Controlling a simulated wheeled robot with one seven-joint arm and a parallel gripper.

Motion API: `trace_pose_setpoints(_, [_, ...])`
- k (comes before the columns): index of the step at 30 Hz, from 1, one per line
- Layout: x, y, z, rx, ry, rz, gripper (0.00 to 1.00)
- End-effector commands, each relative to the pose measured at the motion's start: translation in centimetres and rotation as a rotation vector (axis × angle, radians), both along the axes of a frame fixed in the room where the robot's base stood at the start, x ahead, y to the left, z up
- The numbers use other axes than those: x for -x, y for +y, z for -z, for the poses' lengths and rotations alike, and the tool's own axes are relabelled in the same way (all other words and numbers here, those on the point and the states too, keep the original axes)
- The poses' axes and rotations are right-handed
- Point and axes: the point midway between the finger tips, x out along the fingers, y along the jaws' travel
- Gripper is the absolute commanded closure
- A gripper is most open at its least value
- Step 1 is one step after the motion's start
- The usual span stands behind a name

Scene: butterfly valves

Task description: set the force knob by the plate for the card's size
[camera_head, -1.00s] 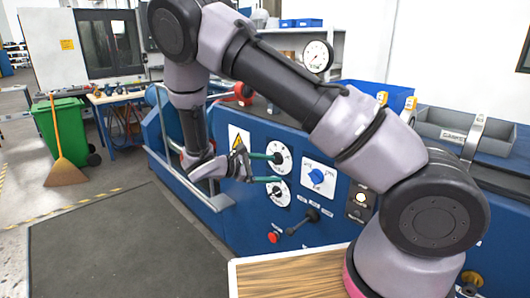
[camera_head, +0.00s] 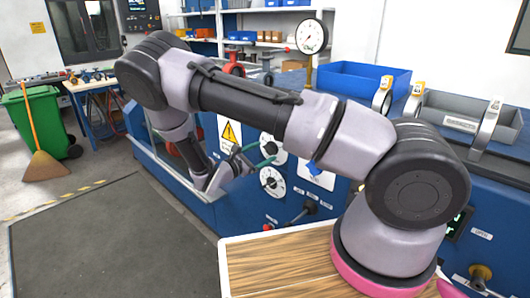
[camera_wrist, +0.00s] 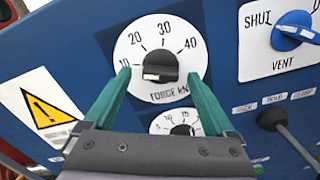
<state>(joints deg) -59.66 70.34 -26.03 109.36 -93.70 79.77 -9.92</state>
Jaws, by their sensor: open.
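The force knob (camera_wrist: 160,66) is black and sits on a white dial marked 10 to 40 in the middle of the wrist view. Its exact setting is hard to read. My gripper (camera_wrist: 159,76) is open, one green finger on each side of the knob, over the dial's lower half. I cannot tell whether the fingers touch the knob. In the head view my gripper (camera_head: 268,156) is at the blue machine's front panel, partly covering the upper dial. I cannot make out a size card or a plate listing sizes.
A smaller dial (camera_wrist: 180,122) lies just below. A blue SHUT/VENT knob (camera_wrist: 292,32) and a black lever (camera_wrist: 272,119) are to the right. A yellow warning sign (camera_wrist: 48,110) is at left. On the machine stand a gauge (camera_head: 311,37) and a blue bin (camera_head: 358,82).

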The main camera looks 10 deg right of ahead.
Motion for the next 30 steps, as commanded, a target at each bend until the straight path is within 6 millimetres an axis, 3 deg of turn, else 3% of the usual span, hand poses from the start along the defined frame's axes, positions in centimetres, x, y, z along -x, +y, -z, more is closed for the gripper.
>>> trace_pose_setpoints(4, [-0.73,-1.15,0.01,0.000,0.000,0.001,0.10])
trace_pose_setpoints(14, [-0.95,-1.42,0.01,-0.001,0.001,0.000,0.10])
trace_pose_setpoints(21, [-0.94,-1.41,0.01,-0.001,0.001,0.001,0.96])
trace_pose_setpoints(30, [-0.90,-1.39,0.02,-0.021,-0.029,0.001,0.96])
